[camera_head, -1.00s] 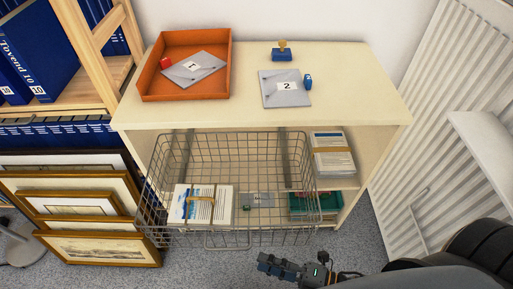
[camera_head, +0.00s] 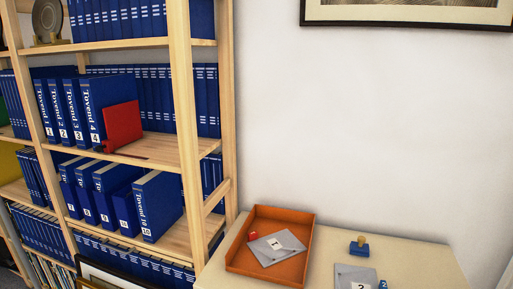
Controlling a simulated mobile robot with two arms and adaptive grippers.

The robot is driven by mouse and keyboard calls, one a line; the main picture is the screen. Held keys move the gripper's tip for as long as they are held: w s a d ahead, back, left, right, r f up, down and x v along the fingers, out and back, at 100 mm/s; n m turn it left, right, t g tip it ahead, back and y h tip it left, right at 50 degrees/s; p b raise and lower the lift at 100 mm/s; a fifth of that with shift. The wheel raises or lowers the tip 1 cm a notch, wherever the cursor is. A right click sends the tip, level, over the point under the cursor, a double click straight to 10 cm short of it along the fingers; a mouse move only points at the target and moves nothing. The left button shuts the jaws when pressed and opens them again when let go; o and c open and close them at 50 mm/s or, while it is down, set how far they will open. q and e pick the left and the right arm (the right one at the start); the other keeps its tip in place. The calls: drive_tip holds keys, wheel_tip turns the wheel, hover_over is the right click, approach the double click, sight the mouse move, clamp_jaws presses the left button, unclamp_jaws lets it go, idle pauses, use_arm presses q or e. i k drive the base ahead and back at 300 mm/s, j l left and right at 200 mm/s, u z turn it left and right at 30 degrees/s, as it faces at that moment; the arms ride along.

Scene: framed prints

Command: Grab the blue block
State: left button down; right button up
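A small blue block (camera_head: 383,285) shows at the bottom edge of the head view, partly cut off. It is beside a grey envelope (camera_head: 352,275) marked 2 on the cream tabletop (camera_head: 420,258). A blue stamp (camera_head: 359,250) with a wooden knob stands behind the envelope. Neither of my grippers is in view.
An orange tray (camera_head: 236,254) on the tabletop holds an envelope (camera_head: 274,249) marked 1 and a small red block (camera_head: 252,236). A wooden shelf (camera_head: 180,100) with blue binders and a red book (camera_head: 122,125) stands at left. A framed print (camera_head: 410,22) hangs on the wall.

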sight(360, 248)
drive_tip(key=z, duration=0.35)
drive_tip(key=j+z, duration=0.3)
drive_tip(key=z, duration=0.2)
drive_tip(key=j+z, duration=0.3)
drive_tip(key=z, duration=0.2)
drive_tip(key=k+j+z, duration=0.1)
drive_tip(key=j+z, duration=0.2)
drive_tip(key=z, duration=0.2)
drive_tip(key=k+j+z, duration=0.1)
drive_tip(key=j, duration=0.25)
drive_tip(key=k+j, duration=0.3)
drive_tip(key=k+j+z, duration=0.15)
drive_tip(key=j, duration=0.3)
